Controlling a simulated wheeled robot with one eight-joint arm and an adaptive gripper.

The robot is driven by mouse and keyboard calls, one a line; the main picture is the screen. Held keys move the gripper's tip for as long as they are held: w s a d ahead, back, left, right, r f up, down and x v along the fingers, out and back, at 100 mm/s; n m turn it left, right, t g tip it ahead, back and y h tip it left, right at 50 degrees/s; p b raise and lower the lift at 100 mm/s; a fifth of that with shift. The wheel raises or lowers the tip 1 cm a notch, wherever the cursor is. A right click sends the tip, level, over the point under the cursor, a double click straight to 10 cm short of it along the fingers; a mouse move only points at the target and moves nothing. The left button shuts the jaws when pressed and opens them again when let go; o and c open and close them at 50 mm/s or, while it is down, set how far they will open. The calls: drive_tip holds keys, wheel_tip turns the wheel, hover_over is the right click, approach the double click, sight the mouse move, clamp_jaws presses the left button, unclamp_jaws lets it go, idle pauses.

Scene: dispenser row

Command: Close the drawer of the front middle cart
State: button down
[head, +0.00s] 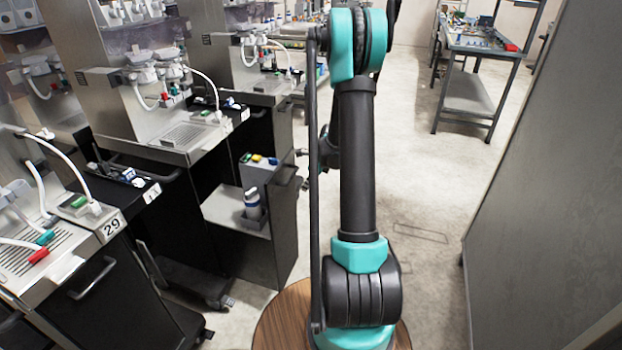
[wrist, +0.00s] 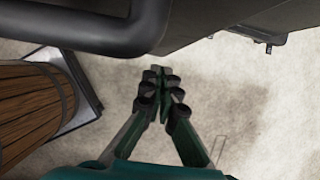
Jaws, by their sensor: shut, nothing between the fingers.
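A dark drawer (head: 285,215) stands pulled out from a cart in the row on the left. A dark bar handle (head: 290,170) is on that front. In the wrist view a dark bar handle (wrist: 75,28) crosses the upper left, close to the camera, and a dark panel (wrist: 235,18) fills the upper right. My gripper (wrist: 157,72) is shut and empty, over bare floor, apart from the handle. In the head view my arm hides most of it.
A cart labelled 29 (head: 112,226) with tubes stands at the near left, and more dispensers line the row. A grey wall panel (head: 550,190) stands to the right. The floor (head: 430,215) between is clear. A workbench (head: 475,50) stands at the back right.

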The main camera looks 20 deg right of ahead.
sight(247, 172)
drive_tip(key=shift+w+a+r, duration=0.1)
drive_tip(key=shift+w+a, duration=0.45)
drive_tip(key=shift+a, duration=0.25)
drive_tip(key=shift+w+a+r, duration=0.1)
drive_tip(key=shift+w+a, duration=0.45)
drive_tip(key=shift+a, duration=0.2)
drive_tip(key=shift+a, duration=0.1)
drive_tip(key=w+a, duration=0.4)
drive_tip(key=a, duration=0.2)
drive_tip(key=w+a, duration=0.4)
drive_tip(key=a, duration=0.1)
drive_tip(key=w+a, duration=0.5)
drive_tip(key=a, duration=0.1)
drive_tip(key=shift+a, duration=0.3)
